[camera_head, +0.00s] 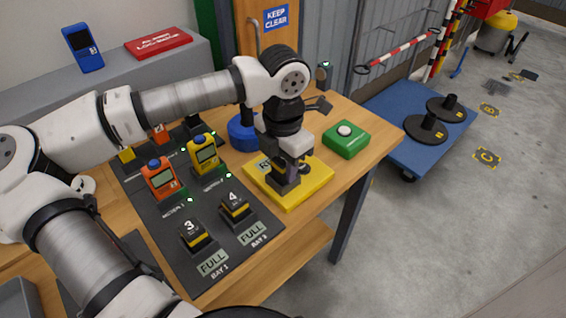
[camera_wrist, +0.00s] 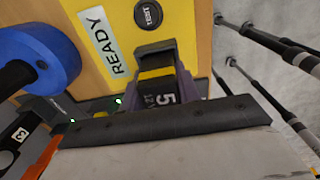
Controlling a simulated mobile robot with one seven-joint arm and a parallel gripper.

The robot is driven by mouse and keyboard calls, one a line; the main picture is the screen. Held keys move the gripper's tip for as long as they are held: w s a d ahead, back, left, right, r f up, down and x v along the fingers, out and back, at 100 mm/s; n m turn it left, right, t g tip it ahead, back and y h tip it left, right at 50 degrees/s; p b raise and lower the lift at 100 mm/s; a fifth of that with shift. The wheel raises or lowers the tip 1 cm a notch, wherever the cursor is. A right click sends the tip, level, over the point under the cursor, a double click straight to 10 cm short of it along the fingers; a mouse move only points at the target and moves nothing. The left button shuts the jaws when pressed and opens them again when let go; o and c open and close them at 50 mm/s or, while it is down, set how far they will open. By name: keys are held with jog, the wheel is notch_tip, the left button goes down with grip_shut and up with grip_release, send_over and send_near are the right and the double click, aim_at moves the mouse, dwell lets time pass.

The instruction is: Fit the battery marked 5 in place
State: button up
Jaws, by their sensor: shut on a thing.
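My gripper (camera_head: 285,174) points down over the yellow block (camera_head: 318,184) near the table's right side. In the wrist view, it is shut on the black battery marked 5 (camera_wrist: 158,97), which has a yellow band. The battery's far end meets a dark holder on the yellow block (camera_wrist: 178,18), which bears a READY label (camera_wrist: 105,40) and a round black button (camera_wrist: 148,14). I cannot tell how deep the battery sits. In the head view the gripper largely hides the battery.
Batteries marked 3 (camera_head: 195,235) and 4 (camera_head: 236,208) stand on the dark mat, by FULL labels. Orange (camera_head: 160,178) and yellow (camera_head: 203,155) handheld units stand behind them. A blue round base (camera_head: 242,133) and a green button box (camera_head: 346,139) flank the yellow block.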

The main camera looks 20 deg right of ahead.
jog(key=shift+f+b, duration=0.35)
jog(key=shift+r, duration=0.1)
dwell(0.4)
jog(key=shift+r+p, duration=1.2)
jog(key=shift+r, duration=1.25)
jog(key=shift+f+b, duration=1.15)
jog(key=shift+f, duration=1.35)
